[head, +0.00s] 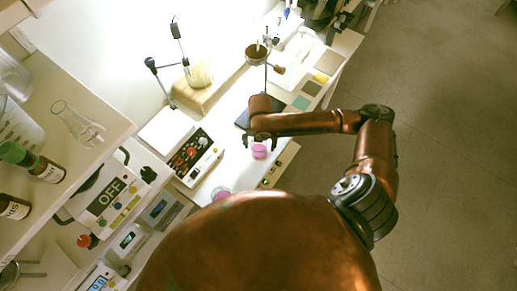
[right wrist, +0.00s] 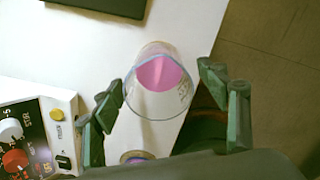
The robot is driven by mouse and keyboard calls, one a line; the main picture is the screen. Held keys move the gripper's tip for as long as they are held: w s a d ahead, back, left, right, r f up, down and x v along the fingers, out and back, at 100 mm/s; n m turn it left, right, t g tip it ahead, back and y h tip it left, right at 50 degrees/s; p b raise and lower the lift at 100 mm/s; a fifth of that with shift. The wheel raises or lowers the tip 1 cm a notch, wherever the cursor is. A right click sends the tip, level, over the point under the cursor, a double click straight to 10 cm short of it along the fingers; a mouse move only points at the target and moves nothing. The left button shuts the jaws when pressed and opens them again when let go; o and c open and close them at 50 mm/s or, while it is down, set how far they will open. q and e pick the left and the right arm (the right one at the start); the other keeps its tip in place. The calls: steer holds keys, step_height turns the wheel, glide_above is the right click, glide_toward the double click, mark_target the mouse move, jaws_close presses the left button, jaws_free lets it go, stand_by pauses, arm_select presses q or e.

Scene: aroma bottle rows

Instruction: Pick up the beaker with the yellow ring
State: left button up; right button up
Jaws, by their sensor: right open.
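A clear glass beaker with pink liquid (head: 259,151) stands on the white bench near its front edge. In the right wrist view this beaker (right wrist: 160,88) lies between my fingers, with no clear contact on either side. No yellow ring can be made out on it. My right gripper (head: 260,141) is open around or just above it. A second vessel with pink content (head: 221,193) stands nearer to me. A small round thing with a yellowish rim and purple centre (right wrist: 136,157), partly hidden by my gripper, shows low in the right wrist view. My left gripper is out of view.
A hotplate with knobs (head: 190,155) stands left of the beaker and also shows in the right wrist view (right wrist: 35,135). A dark flat plate (head: 243,118) lies behind it. A shelf with bottles and a flask (head: 78,125) is at the left. The floor is right of the bench edge.

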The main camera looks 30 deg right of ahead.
mark_target(259, 149)
step_height(259, 149, down, 4)
steer(key=shift+a+r+b, duration=0.1)
steer(key=shift+a+b, duration=0.05)
steer(key=shift+b, duration=0.3)
steer(key=shift+f, duration=0.45)
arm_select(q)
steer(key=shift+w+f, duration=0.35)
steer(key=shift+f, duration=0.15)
arm_select(e)
steer(key=c, duration=1.4)
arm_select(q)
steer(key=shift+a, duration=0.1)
arm_select(e)
steer(key=shift+c, duration=0.2)
